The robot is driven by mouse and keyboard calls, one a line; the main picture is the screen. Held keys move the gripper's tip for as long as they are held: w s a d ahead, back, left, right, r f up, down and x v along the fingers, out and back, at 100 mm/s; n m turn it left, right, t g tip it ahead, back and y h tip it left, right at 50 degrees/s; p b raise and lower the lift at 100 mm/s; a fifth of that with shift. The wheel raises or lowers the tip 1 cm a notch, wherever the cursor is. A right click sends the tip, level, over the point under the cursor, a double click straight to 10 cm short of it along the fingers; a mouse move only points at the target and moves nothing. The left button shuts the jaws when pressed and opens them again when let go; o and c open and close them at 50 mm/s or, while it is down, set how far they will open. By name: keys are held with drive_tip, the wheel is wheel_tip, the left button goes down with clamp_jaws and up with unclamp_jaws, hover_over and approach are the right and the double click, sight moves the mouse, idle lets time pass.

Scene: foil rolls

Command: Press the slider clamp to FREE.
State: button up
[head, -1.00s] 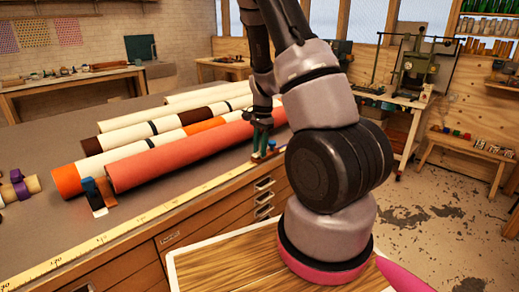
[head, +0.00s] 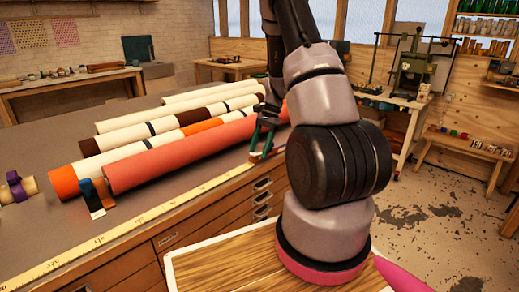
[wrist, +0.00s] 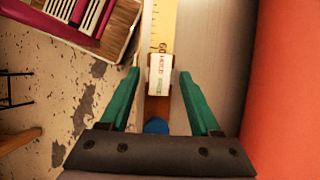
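The slider clamp at the far end of the red roll shows in the wrist view as a white label plate (wrist: 159,75) with coloured lettering, one line seemingly HOLD, over a brown strip. A blue piece (wrist: 156,126) sits nearer my gripper's palm and is partly hidden by it. My gripper (wrist: 158,76) has two green fingers, spread apart on either side of the clamp with nothing held between them. In the head view my gripper (head: 262,145) is low at the table's edge by the red roll (head: 190,150). The clamp is mostly hidden there.
A second blue clamp (head: 92,194) with a white label stands at the red roll's near end. Several cream and brown rolls lie behind. A yellow ruler strip (head: 150,207) runs along the table edge. The red roll (wrist: 285,80) lies close right of my gripper in the wrist view.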

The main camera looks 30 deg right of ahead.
drive_tip(key=v, duration=1)
drive_tip(key=shift+d+r, duration=0.2)
drive_tip(key=shift+r, duration=0.15)
